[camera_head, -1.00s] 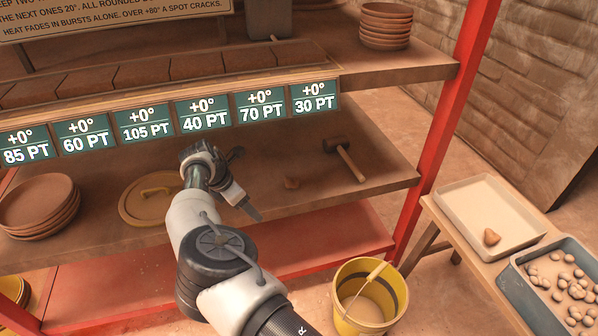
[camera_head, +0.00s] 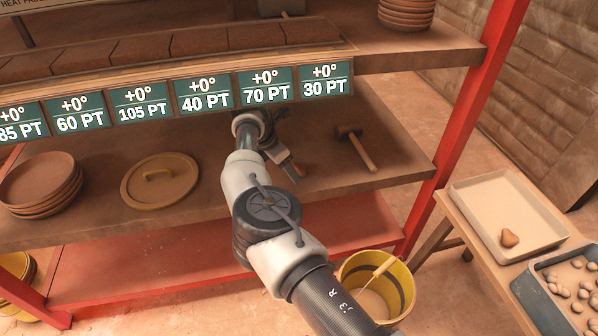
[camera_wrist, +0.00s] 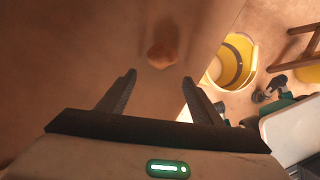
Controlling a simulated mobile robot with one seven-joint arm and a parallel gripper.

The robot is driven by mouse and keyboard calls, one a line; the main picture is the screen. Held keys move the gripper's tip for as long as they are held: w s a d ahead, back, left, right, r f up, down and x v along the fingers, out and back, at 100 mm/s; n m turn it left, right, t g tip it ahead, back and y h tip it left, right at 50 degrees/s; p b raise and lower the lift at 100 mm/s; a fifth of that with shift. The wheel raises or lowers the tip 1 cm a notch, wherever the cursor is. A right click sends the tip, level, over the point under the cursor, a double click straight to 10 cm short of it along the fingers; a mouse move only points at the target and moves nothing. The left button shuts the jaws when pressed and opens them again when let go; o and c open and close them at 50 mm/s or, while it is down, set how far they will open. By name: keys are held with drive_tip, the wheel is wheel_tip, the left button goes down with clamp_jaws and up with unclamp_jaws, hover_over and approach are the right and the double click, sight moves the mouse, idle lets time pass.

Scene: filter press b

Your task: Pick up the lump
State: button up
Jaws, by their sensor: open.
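A reddish-brown lump (camera_wrist: 162,54) lies on the shelf board (camera_wrist: 80,50) in the wrist view, ahead of the fingertips and roughly between their lines. My gripper (camera_wrist: 158,78) is open and empty, with its two dark fingers apart. In the head view my gripper (camera_head: 289,172) is low over the middle shelf, left of a mallet (camera_head: 355,147). I cannot make out the shelf lump clearly there, as my gripper is close to where it lies. Another brown lump (camera_head: 510,238) sits in a pale tray at the right.
The upper shelf with its label strip (camera_head: 200,95) hangs over my wrist. A lidded disc (camera_head: 160,182) and stacked plates (camera_head: 42,182) stand left. A red post (camera_head: 470,110), a yellow bucket (camera_head: 400,285) and a bench with the pale tray (camera_head: 480,225) are right.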

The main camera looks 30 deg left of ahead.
sight(295, 166)
drive_tip(key=w, duration=0.1)
drive_tip(key=w+d+f+b, duration=0.1)
drive_tip(key=w, duration=0.1)
drive_tip(key=shift+d+f, duration=0.15)
drive_tip(key=shift+d, duration=0.1)
drive_tip(key=c, duration=1.2)
